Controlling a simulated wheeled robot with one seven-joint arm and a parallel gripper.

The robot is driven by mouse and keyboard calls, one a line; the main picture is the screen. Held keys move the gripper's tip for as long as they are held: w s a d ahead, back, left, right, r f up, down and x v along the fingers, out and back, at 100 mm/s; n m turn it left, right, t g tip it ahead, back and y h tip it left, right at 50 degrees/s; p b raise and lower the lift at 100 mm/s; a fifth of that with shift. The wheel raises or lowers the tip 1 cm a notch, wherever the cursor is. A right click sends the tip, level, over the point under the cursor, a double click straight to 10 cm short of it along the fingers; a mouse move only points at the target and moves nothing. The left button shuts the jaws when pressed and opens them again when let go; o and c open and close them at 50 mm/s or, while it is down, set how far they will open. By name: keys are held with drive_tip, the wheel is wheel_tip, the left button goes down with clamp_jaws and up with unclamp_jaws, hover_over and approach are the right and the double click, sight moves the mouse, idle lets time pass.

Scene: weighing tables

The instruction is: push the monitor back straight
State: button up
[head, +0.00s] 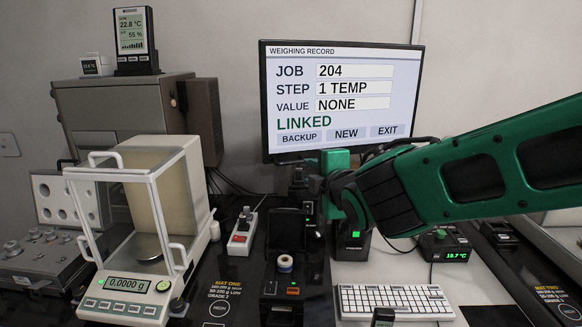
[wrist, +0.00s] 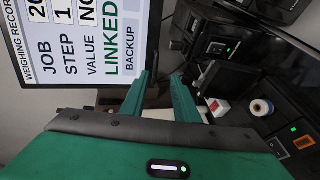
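The monitor (head: 340,54) stands at the back centre in the head view, its screen lit with a weighing record. Its left edge looks taller than its right, so it appears turned at an angle. It also fills the upper left of the wrist view (wrist: 85,50), where it looks rotated. My gripper (head: 335,160) is in front of the monitor's lower edge in the head view, partly hidden by my own wrist. In the wrist view my gripper (wrist: 161,76) has its two green fingers apart with nothing between them. The fingertips show beside the monitor's lower edge; I cannot tell whether they touch it.
A glass-sided balance (head: 140,300) stands at the left front. A keyboard (head: 395,300) lies below my arm. A red-and-white switch box (head: 242,235) and a dark box with a tape roll (head: 285,263) stand between them. A small green-display device (head: 445,246) is at the right.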

drive_tip(key=a+x, duration=0.1)
drive_tip(key=x, duration=1)
drive_tip(key=shift+s+a+r+n+y, duration=0.2)
drive_tip(key=shift+a+r+n+y, duration=0.1)
drive_tip(key=shift+r, duration=0.05)
clamp_jaws()
